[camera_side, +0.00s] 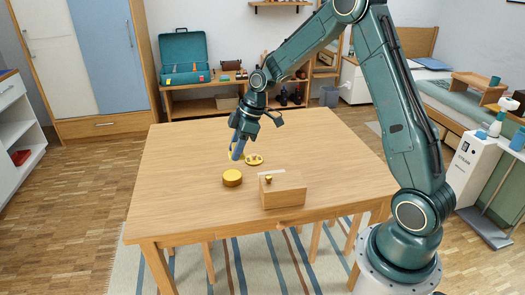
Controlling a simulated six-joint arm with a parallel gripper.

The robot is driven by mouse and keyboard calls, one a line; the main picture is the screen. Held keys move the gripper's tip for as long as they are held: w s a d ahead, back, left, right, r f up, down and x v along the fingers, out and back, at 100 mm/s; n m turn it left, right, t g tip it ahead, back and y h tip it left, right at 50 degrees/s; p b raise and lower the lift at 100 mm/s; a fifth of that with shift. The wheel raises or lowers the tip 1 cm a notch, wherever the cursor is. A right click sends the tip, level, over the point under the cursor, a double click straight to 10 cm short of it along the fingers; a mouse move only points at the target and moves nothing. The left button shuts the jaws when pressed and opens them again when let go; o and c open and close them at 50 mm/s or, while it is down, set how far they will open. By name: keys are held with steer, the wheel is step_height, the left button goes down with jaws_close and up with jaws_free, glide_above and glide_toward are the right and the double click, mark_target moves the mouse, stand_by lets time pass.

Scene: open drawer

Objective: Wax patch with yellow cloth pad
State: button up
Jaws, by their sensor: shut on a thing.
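My gripper (238,152) points down over the far middle of the wooden table. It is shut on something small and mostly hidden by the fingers. Yellow edges show on both sides of the fingertips, but I cannot tell if this is the yellow cloth pad in the jaws or a thing behind them. A small round yellow dish (254,160) with something pale in it lies just right of the fingertips. A round yellow tin (232,178) stands nearer the front. I cannot make out a patch to be waxed.
A small wooden box (285,190) with a round knob stands right of the tin, a pale strip at its back left edge. The table (180,190) is clear on the left and far right. A shelf with a teal case (185,58) stands behind.

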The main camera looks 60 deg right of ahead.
stand_by(0.3)
glide_above(228, 175)
steer(key=s, duration=0.2)
step_height(228, 175, down, 9)
steer(key=shift+w+d+f, duration=0.45)
steer(key=shift+d, duration=0.05)
steer(key=shift+f, duration=0.15)
steer(key=shift+f, duration=2.8)
steer(key=shift+f, duration=0.55)
steer(key=shift+r, duration=0.1)
step_height(228, 175, up, 7)
stand_by(1.0)
stand_by(0.5)
